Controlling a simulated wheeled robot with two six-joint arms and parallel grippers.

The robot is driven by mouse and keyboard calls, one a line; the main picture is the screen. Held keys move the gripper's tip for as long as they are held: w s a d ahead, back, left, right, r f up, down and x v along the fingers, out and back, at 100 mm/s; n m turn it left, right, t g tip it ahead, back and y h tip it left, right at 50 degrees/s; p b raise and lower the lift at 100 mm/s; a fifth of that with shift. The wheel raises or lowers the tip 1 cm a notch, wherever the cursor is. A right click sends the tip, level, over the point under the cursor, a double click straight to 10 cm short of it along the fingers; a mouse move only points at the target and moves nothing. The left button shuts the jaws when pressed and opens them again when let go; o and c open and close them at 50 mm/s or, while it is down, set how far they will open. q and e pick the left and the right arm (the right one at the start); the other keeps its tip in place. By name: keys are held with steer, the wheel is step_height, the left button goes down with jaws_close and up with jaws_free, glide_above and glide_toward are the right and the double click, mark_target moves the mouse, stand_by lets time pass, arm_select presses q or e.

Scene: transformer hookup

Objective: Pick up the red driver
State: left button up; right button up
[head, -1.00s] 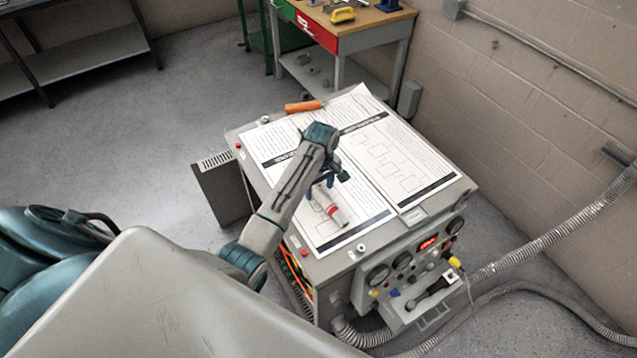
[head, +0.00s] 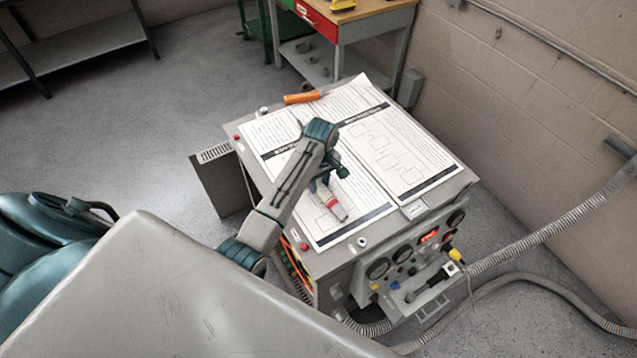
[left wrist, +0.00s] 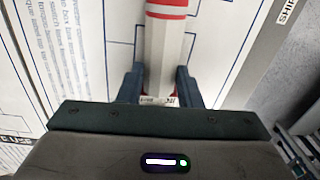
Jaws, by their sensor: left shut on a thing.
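The red driver (head: 335,208), a pale grey cylinder with red bands, lies over the white paper sheet on top of the grey cabinet. My left gripper (head: 322,187) comes down on its far end and is shut on it. In the left wrist view the driver (left wrist: 166,50) runs up the middle, with red stripes near the top and some red at its near end. The blue fingers of my left gripper (left wrist: 159,88) stand on both sides of it. The gripper partly hides the driver in the head view. My right gripper is not in view.
The grey cabinet (head: 231,133) carries large printed sheets (head: 425,150). An orange-handled thing (head: 301,98) lies at its back edge. Its front panel (head: 405,262) has gauges and a red display. Grey hoses (head: 555,228) run right. A workbench (head: 375,12) stands behind, against the wall.

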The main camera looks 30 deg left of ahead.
arm_select(q)
steer(key=shift+w+a+r+b, duration=0.2)
steer(key=shift+w+r+b, duration=0.1)
steer(key=shift+r+b, duration=0.35)
steer(key=shift+s+a+r+b, duration=0.15)
steer(key=shift+s+r+b, duration=0.1)
steer(key=shift+r, duration=0.15)
steer(key=shift+s+a+r+b, duration=0.15)
steer(key=shift+r+b, duration=0.1)
steer(key=shift+r, duration=0.15)
steer(key=s+a+b, duration=0.1)
steer(key=s+a, duration=0.2)
steer(key=s+a+r+b, duration=0.1)
steer(key=s+a, duration=0.2)
steer(key=s+a+b, duration=0.1)
steer(key=s+a, duration=0.2)
steer(key=a, duration=0.1)
steer(key=shift+r+b, duration=0.2)
steer(key=shift+b, duration=0.1)
steer(key=shift+s+a+r, duration=0.15)
steer(key=shift+s+a, duration=0.45)
steer(key=o, duration=0.4)
jaws_close()
